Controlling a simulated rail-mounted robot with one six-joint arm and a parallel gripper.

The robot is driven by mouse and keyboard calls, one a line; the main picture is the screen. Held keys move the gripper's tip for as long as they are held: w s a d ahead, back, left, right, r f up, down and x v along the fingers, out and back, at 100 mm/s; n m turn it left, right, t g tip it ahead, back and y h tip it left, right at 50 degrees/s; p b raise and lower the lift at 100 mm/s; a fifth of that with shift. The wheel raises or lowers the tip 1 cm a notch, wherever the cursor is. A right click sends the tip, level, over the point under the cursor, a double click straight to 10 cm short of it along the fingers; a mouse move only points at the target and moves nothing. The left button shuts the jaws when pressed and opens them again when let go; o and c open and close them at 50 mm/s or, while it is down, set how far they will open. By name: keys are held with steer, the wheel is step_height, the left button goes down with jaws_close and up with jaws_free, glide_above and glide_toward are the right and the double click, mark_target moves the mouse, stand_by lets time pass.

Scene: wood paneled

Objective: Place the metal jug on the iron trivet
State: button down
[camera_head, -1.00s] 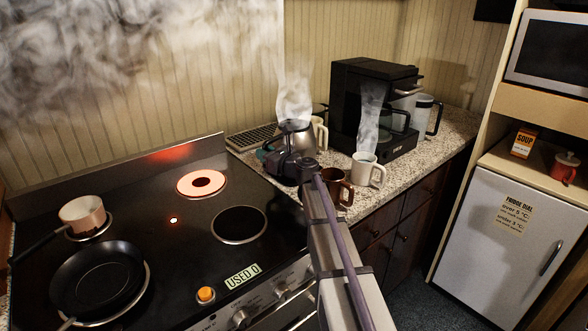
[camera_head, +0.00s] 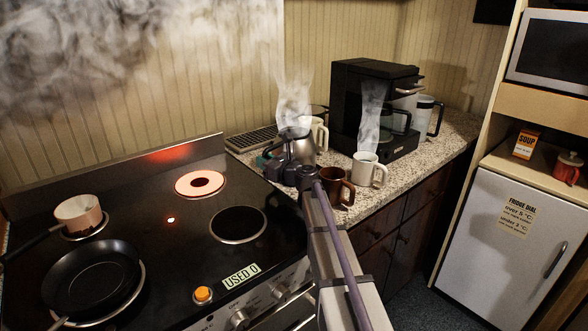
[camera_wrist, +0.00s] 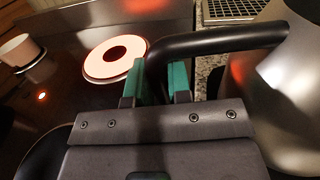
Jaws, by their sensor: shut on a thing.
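The metal jug (camera_head: 303,150) is a silver pot with a dark lid and black handle, upright over the counter right of the stove. Steam rises above it. My gripper (camera_head: 272,160) is shut on its black handle; the wrist view shows the green fingertips (camera_wrist: 158,82) around the handle (camera_wrist: 215,40) and the jug's shiny side (camera_wrist: 285,90) at right. A dark slatted grid (camera_head: 250,138), perhaps the iron trivet, lies behind and left of the jug, and also shows in the wrist view (camera_wrist: 232,10). The jug's base is hidden, so I cannot tell whether it touches anything.
A brown mug (camera_head: 336,186), a white mug (camera_head: 366,168) and a cream mug (camera_head: 321,134) stand close to the jug. The black coffee maker (camera_head: 360,95) is behind right. A burner (camera_head: 199,184) glows red. Two pans sit at the stove's left.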

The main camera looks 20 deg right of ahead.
steer(key=shift+f, duration=0.25)
steer(key=c, duration=0.7)
jaws_free()
steer(key=shift+o, duration=0.2)
steer(key=shift+s, duration=0.1)
steer(key=v, duration=1)
steer(key=shift+s+d, duration=0.2)
steer(key=shift+s, duration=0.15)
steer(key=shift+a+r, duration=0.1)
